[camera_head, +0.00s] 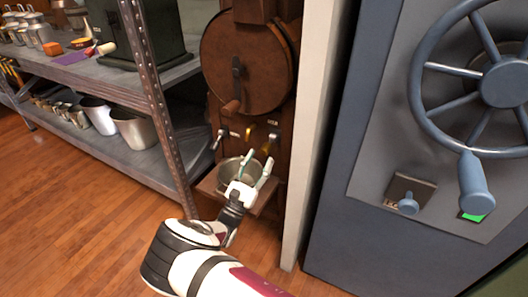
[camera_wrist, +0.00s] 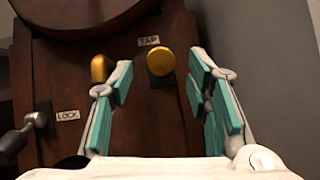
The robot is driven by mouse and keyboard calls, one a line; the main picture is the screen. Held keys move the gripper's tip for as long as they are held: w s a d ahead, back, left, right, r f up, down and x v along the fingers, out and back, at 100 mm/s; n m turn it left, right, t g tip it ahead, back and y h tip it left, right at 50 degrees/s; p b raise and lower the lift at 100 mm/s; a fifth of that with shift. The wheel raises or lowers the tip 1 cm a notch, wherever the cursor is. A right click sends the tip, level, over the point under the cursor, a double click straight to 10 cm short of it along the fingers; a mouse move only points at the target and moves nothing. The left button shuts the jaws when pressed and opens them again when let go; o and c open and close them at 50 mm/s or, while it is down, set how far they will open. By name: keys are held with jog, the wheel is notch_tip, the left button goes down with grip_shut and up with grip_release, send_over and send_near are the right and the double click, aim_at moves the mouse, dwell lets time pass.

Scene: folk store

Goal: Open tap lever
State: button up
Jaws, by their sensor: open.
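The tap lever (camera_wrist: 160,61) has a round gold knob and stands beneath a TAP label (camera_wrist: 149,41) on a dark wooden front. It also shows as a small gold part in the head view (camera_head: 269,143). My gripper (camera_head: 257,167) is below the lever, in front of the wooden body. In the wrist view, my gripper (camera_wrist: 160,88) is open with teal-padded fingers spread to both sides of the knob's line. Nothing is between the fingers. I cannot tell how far the knob is from the fingertips.
A gold spout (camera_wrist: 99,69) is left of the tap lever. A dark lock lever (camera_wrist: 22,133) with a LOCK label is further left. A metal pot (camera_head: 231,176) sits on a small wooden ledge (camera_head: 208,187) beneath. A pale wall edge (camera_head: 311,120) stands close on the right.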

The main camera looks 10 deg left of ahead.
jog(key=v, duration=0.7)
jog(key=shift+f, duration=0.15)
jog(key=shift+s+a, duration=0.1)
jog(key=shift+s, duration=0.1)
